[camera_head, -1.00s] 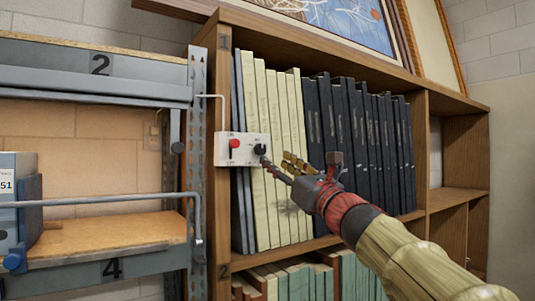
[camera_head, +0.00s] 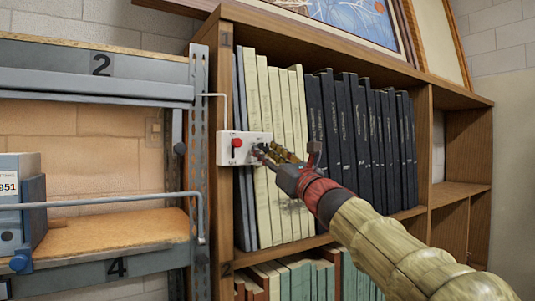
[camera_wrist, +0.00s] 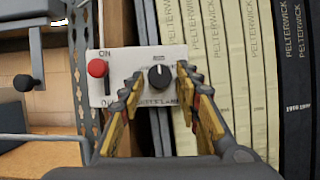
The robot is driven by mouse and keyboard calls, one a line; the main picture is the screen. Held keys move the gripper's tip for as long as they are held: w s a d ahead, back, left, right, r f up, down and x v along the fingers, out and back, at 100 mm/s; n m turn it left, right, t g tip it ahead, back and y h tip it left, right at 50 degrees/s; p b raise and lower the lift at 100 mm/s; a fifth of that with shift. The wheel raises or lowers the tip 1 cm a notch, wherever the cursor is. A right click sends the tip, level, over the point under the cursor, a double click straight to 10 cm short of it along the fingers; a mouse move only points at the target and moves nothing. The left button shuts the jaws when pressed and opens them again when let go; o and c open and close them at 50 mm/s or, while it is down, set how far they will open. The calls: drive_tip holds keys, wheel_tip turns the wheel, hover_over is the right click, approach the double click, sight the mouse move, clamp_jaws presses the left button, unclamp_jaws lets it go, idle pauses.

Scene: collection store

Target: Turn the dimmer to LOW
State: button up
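A white control box (camera_head: 230,155) is fixed at the left upright of the wooden bookcase. In the wrist view the box (camera_wrist: 120,62) carries a round black dimmer knob (camera_wrist: 159,78) with a light mark at its top edge. The small lettering around the knob is partly hidden and too blurred to read. My gripper (camera_wrist: 161,74) is open, with one finger on each side of the knob; I cannot tell whether either touches it. In the head view my gripper (camera_head: 264,151) covers part of the knob.
Pale and black book spines (camera_head: 345,135) stand close behind and to the right. A metal rack (camera_head: 199,120) with a projecting rail stands at the left.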

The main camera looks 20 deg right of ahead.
clamp_jaws()
drive_tip(key=shift+n, duration=0.4)
drive_tip(key=n+y+b, duration=0.1)
drive_tip(key=n, duration=0.1)
drive_tip(key=shift+d+f+n+g+y+b, duration=0.1)
drive_tip(key=shift+d+n+g+y+b, duration=0.05)
drive_tip(key=shift+n+g+y+b, duration=0.25)
drive_tip(key=n+g+y, duration=0.1)
drive_tip(key=n, duration=0.1)
drive_tip(key=n+y+b, duration=0.1)
drive_tip(key=n, duration=0.2)
drive_tip(key=shift+w+d+g, duration=0.1)
drive_tip(key=shift+d+g, duration=0.05)
drive_tip(key=shift+g, duration=0.25)
drive_tip(key=n+g, duration=0.1)
drive_tip(key=n, duration=0.1)
drive_tip(key=n+y, duration=0.1)
drive_tip(key=n, duration=0.2)
drive_tip(key=n+g, duration=0.1)
drive_tip(key=n, duration=0.1)
drive_tip(key=shift+d+r+g, duration=0.15)
drive_tip(key=shift+r+g, duration=0.15)
drive_tip(key=shift+r, duration=0.1)
drive_tip(key=shift+n+y, duration=0.3)
drive_tip(key=shift+n, duration=0.1)
drive_tip(key=shift+o, duration=1.4)
unclamp_jaws()
